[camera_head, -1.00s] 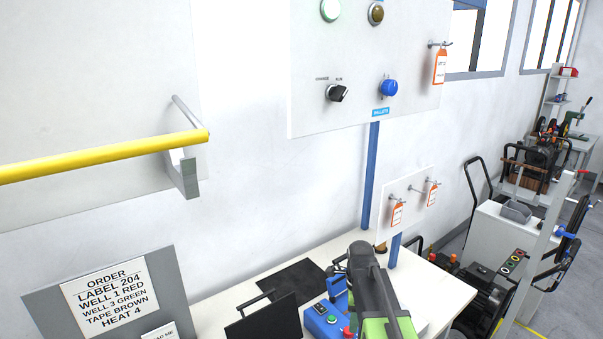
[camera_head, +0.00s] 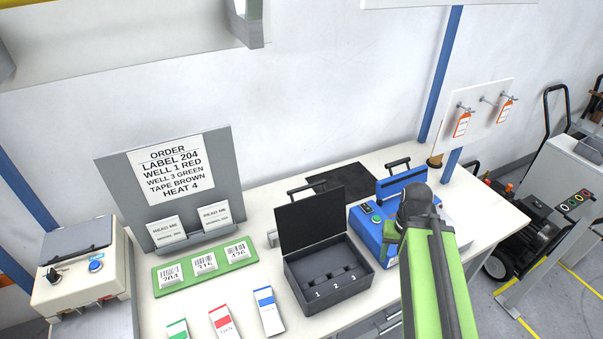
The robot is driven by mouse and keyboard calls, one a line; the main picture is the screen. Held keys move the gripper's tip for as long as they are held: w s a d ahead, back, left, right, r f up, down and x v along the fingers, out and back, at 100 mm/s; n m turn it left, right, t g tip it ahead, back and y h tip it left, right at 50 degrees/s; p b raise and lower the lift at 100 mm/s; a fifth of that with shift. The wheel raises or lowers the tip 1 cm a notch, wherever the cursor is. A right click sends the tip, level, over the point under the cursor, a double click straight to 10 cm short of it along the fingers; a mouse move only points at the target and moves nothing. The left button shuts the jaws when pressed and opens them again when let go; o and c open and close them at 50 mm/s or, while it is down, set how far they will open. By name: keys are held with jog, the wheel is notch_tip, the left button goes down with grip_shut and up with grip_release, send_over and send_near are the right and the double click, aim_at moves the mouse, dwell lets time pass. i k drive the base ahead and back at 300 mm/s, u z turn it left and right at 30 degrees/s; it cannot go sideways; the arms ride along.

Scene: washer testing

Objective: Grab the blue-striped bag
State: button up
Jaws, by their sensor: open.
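The blue-striped bag (camera_head: 268,312) is a small white packet with blue bands. It lies on the front part of the white worktable, just left of the open black case. It stands apart from the red-striped bag (camera_head: 222,322) and the green-striped bag (camera_head: 178,331) to its left, which is cut by the bottom edge. My green and black arm rises at the right, well away from the bags. I cannot make out my gripper's fingers in this view.
The open black case (camera_head: 330,292) has numbered wells. A blue machine (camera_head: 370,236) sits partly behind my arm. A green label tray (camera_head: 163,287) and grey order board (camera_head: 237,183) stand behind the bags. A beige box (camera_head: 80,285) is at left.

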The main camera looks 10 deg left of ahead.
aim_at(273, 322)
jog(key=u, duration=1.1)
jog(key=k, duration=0.6)
jog(key=u, duration=3.7)
jog(key=k, duration=1.35)
jog(key=z, duration=0.1)
